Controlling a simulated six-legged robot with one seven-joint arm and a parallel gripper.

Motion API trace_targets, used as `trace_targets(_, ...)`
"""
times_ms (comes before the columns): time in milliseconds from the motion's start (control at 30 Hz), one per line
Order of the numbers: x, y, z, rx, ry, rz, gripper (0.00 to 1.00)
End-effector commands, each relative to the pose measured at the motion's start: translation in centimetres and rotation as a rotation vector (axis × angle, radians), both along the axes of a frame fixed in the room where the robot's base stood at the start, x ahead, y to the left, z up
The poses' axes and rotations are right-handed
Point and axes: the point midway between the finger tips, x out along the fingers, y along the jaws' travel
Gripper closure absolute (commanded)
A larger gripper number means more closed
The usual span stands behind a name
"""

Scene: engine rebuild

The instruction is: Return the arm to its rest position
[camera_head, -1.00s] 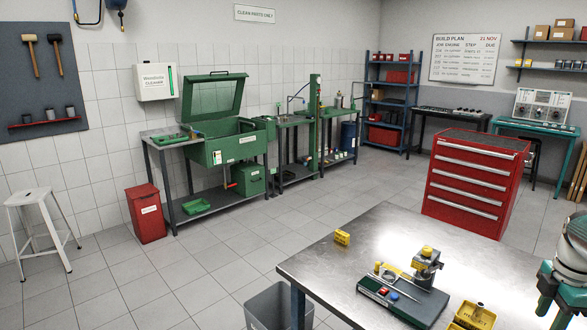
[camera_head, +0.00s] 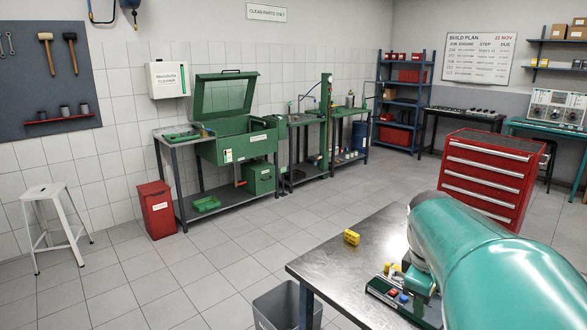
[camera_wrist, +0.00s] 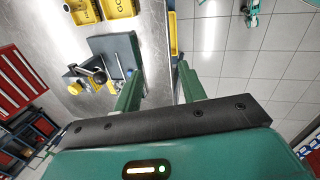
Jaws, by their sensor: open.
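My arm, in teal, fills the lower right of the head view and covers much of the steel table (camera_head: 335,262). My gripper (camera_wrist: 159,68) shows in the wrist view with its two green fingers spread apart. Nothing is held between them. The fingers hang over the table's edge, with the tiled floor to the right of it. The dark tray (camera_wrist: 128,42) with a metal part and a yellow piece lies on the table to the left of the fingers. In the head view its left end shows beside my arm, the rest hidden.
Yellow bins (camera_wrist: 84,10) stand on the table in the wrist view.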

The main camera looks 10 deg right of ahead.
Motion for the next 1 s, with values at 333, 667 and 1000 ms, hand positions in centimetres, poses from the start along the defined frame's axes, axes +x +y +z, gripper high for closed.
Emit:
trace_targets(333,-2.9,13.2,0.7,0.089,-0.271,-0.246,0.59)
trace_targets(667,-7.3,20.9,-0.9,0.337,-0.43,-0.456,0.59)
trace_targets(1000,-7.6,21.3,-1.1,0.359,-0.437,-0.473,0.59)
